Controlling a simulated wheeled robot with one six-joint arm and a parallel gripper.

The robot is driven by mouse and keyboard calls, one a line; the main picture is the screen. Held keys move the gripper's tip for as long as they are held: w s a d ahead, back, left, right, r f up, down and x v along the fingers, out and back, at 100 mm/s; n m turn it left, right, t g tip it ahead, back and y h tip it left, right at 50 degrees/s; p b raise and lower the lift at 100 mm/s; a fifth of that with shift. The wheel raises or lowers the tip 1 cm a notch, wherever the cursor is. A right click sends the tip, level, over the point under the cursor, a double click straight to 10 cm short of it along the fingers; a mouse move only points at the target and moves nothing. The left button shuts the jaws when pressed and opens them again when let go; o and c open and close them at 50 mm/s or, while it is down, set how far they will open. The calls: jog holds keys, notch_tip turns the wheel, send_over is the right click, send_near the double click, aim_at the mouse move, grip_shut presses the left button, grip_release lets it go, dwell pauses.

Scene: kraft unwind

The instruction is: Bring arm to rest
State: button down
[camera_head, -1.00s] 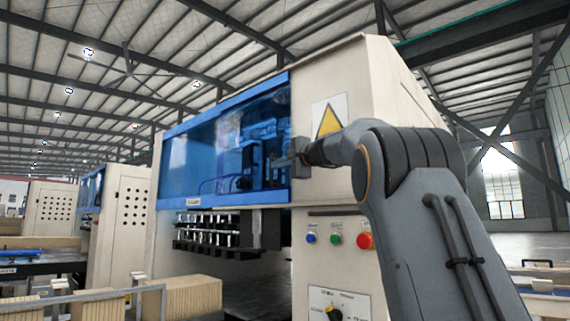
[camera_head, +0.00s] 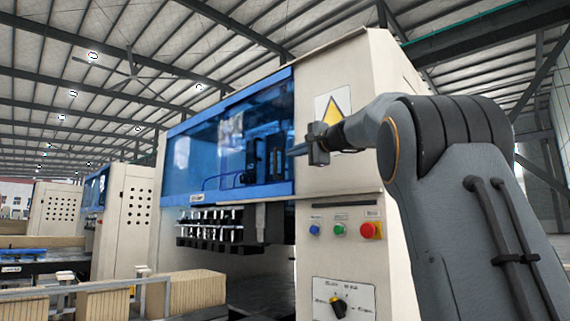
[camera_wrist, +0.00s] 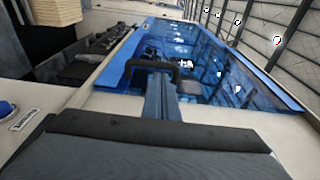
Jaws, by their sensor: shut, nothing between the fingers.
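My gripper (camera_head: 298,150) is at the end of my raised grey arm, in front of the machine's cream face in the head view. Its fingers point left, toward the blue window, and it is shut and empty. In the wrist view the gripper (camera_wrist: 160,98) shows in the middle, with the blue window (camera_wrist: 215,60) behind it. Whether it touches the machine I cannot tell, but no contact is visible.
The cream machine (camera_head: 330,220) stands close behind my arm. It has a blue-framed window (camera_head: 225,140), a red button (camera_head: 371,231), a green button (camera_head: 339,230) and a black dial (camera_head: 338,306). Stacks of tan boards (camera_head: 190,292) stand at the lower left. A second machine (camera_head: 122,215) stands further left.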

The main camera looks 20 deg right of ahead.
jog(key=b+v, duration=0.3)
jog(key=v, duration=0.4)
jog(key=shift+s, duration=0.25)
jog(key=shift+d, duration=0.1)
jog(key=w+a+f+n+g+h, duration=0.1)
jog(key=w+a+f+g, duration=0.1)
jog(key=f, duration=1)
jog(key=w+a+f+g+h, duration=0.1)
jog(key=w+a+f+g, duration=0.15)
jog(key=f, duration=0.95)
jog(key=s+a+f+n+g, duration=0.2)
jog(key=s+a+f, duration=0.1)
jog(key=f, duration=0.8)
jog(key=s+a+f+n+g, duration=0.1)
jog(key=s+a+f+g, duration=0.15)
jog(key=f, duration=0.75)
jog(key=s+a+f+n+g+h, duration=0.1)
jog(key=s+a+f+n+g, duration=0.1)
jog(key=s+f, duration=0.8)
jog(key=s+a+f+n+g+h, duration=0.1)
jog(key=s+a+f+n+g, duration=0.2)
jog(key=s+f, duration=0.7)
jog(key=s+a+f+n+g+h, duration=0.1)
jog(key=s+f+n, duration=0.4)
jog(key=s+f, duration=0.5)
jog(key=shift+s+a+f+n+g, duration=0.4)
jog(key=shift+s+a+g, duration=0.2)
jog(key=shift+a+g, duration=0.3)
jog(key=shift+a, duration=0.1)
